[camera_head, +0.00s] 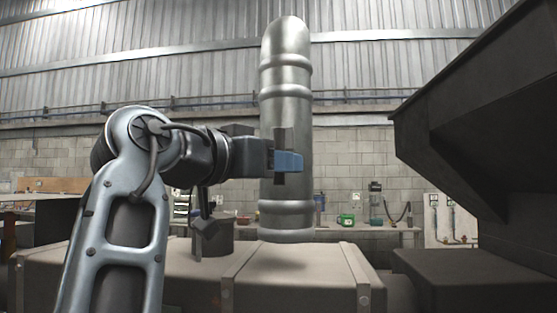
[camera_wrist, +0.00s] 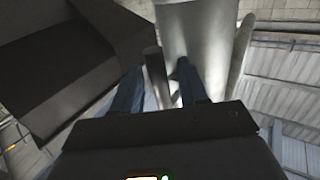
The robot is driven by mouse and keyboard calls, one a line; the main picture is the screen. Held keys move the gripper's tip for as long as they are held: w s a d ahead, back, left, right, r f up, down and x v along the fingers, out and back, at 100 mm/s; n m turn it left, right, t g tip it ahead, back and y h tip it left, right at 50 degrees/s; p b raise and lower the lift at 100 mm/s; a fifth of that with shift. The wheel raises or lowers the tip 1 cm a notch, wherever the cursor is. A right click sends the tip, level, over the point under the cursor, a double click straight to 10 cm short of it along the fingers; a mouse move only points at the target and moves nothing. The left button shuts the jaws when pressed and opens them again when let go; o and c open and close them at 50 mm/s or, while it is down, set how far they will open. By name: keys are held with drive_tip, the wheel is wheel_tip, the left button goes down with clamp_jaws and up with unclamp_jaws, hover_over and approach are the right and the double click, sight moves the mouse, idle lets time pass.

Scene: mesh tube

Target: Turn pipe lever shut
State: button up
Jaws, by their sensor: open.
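A tall silver pipe (camera_head: 285,105) stands upright in the middle of the head view, and its shiny wall fills the upper middle of the wrist view (camera_wrist: 197,35). A dark, narrow lever (camera_head: 280,141) shows in front of the pipe, upright in the head view. In the wrist view the lever (camera_wrist: 154,72) appears as a dark rod between my two blue fingers. My gripper (camera_head: 289,161) is open at the lever's middle, and its blue fingers (camera_wrist: 159,68) lie on either side of the rod, with a gap on the right. The lever's mounting on the pipe is hidden.
A grey box-like base (camera_head: 300,277) lies below the pipe. A large dark hopper-shaped structure (camera_head: 480,115) overhangs at the right and fills the wrist view's upper left (camera_wrist: 70,60). A workbench with small items (camera_head: 346,220) stands by the back wall.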

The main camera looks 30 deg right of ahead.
drive_tip(key=shift+w+d, duration=0.1)
drive_tip(key=shift+d, duration=0.2)
drive_tip(key=shift+c, duration=0.4)
clamp_jaws()
